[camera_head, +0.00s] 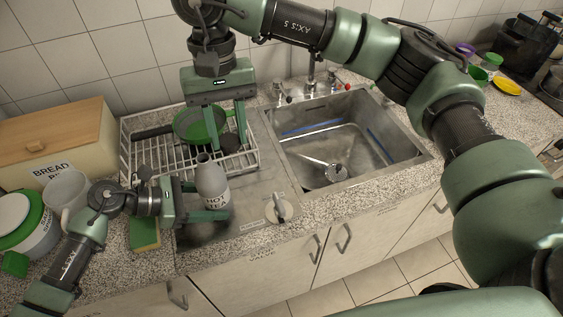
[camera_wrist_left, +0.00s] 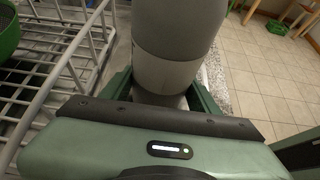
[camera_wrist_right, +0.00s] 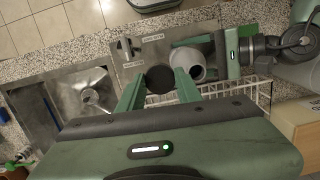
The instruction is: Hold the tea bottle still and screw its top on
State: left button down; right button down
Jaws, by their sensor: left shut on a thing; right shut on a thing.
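The grey tea bottle (camera_head: 212,183) stands upright on the drainer beside the sink, its neck open. My left gripper (camera_head: 214,200) is shut around its lower body. The bottle also fills the middle of the left wrist view (camera_wrist_left: 168,70). My right gripper (camera_head: 228,140) points down from above and is shut on the dark round top (camera_wrist_right: 160,79). The top is apart from the bottle, above and slightly to the right of its neck in the head view. The right wrist view shows the bottle's open mouth (camera_wrist_right: 187,63) beside the top.
A wire dish rack (camera_head: 157,158) with a green pan (camera_head: 190,122) stands behind the bottle. The sink (camera_head: 345,145) is to the right. A white round object with a handle (camera_head: 279,210) lies at front right. A sponge (camera_head: 145,235), mug (camera_head: 67,198) and bread bin (camera_head: 60,140) are left.

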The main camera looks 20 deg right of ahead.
jog(key=w+a+r, duration=0.1)
jog(key=a+r, duration=0.4)
jog(key=shift+a, duration=0.35)
jog(key=shift+f, duration=0.15)
jog(key=shift+f, duration=2.75)
jog(key=shift+f, duration=1.45)
jog(key=c, duration=0.9)
grip_release()
